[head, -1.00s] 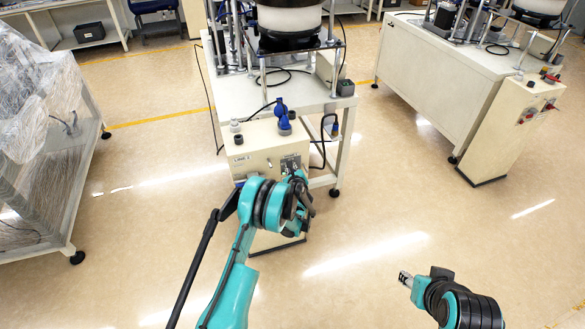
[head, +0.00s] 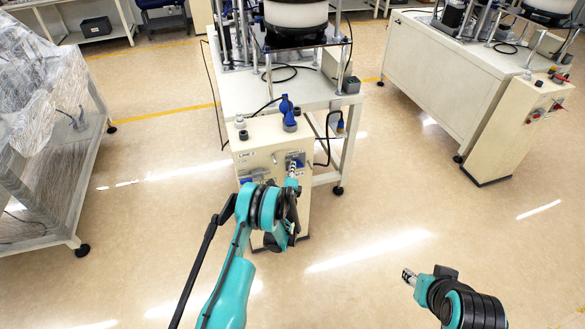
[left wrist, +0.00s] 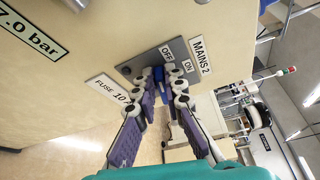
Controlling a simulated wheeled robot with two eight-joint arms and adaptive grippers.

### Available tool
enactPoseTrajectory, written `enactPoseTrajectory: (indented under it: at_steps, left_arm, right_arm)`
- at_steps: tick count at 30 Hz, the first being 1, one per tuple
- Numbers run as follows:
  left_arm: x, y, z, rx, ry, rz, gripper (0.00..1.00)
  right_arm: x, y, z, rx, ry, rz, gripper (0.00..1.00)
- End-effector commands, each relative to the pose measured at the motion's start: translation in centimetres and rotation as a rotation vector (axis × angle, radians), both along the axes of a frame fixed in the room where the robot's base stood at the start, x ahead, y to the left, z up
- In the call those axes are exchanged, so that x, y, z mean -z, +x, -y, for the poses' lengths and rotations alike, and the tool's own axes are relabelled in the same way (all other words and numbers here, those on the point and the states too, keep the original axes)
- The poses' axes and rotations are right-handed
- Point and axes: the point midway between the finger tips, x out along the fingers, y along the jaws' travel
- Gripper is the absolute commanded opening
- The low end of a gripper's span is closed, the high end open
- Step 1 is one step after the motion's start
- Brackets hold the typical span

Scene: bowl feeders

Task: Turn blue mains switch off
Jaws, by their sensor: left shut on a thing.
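The blue mains switch (left wrist: 159,76) sits on a grey plate (left wrist: 147,62) marked OFF and ON, beside a label MAINS 2 in the left wrist view. My left gripper (left wrist: 167,73) has its fingertips closed around the switch, and they partly hide it. In the head view my left gripper (head: 292,170) reaches the front of the cream control box (head: 262,143), and the hand covers part of the panel. The exact angle of the switch is hard to read. My right gripper (head: 407,277) is off to the right over bare floor, too small to judge.
A blue knob (head: 288,108) stands on top of the box. A white table (head: 240,92) with a bowl feeder is behind it. A second white bench (head: 440,70) with its control box (head: 520,130) is at the right. The floor between is clear.

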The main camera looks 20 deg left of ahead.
Motion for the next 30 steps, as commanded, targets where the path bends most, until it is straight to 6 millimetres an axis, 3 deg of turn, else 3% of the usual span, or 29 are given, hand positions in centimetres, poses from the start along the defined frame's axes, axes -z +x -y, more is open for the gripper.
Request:
enactPoseTrajectory:
  at_steps: [11, 27, 28, 30]
  left_arm:
    - [0.39, -0.07, -0.11, -0.002, -0.104, 0.07, 0.0]
    - [0.42, -0.06, -0.14, -0.002, -0.12, 0.08, 0.0]
    - [0.42, -0.06, -0.14, -0.002, -0.12, 0.08, 0.15]
    - [0.41, -0.06, -0.12, -0.002, -0.12, 0.08, 0.31]
  right_arm:
    - [0.01, 0.01, 0.0, 0.0, 0.0, 0.0, 0.4]
    - [0.01, 0.01, 0.0, 0.0, 0.0, 0.0, 0.4]
    - [0.0, 0.0, 0.0, 0.0, 0.0, 0.0, 0.4]
    - [0.0, 0.0, 0.0, 0.0, 0.0, 0.0, 0.4]
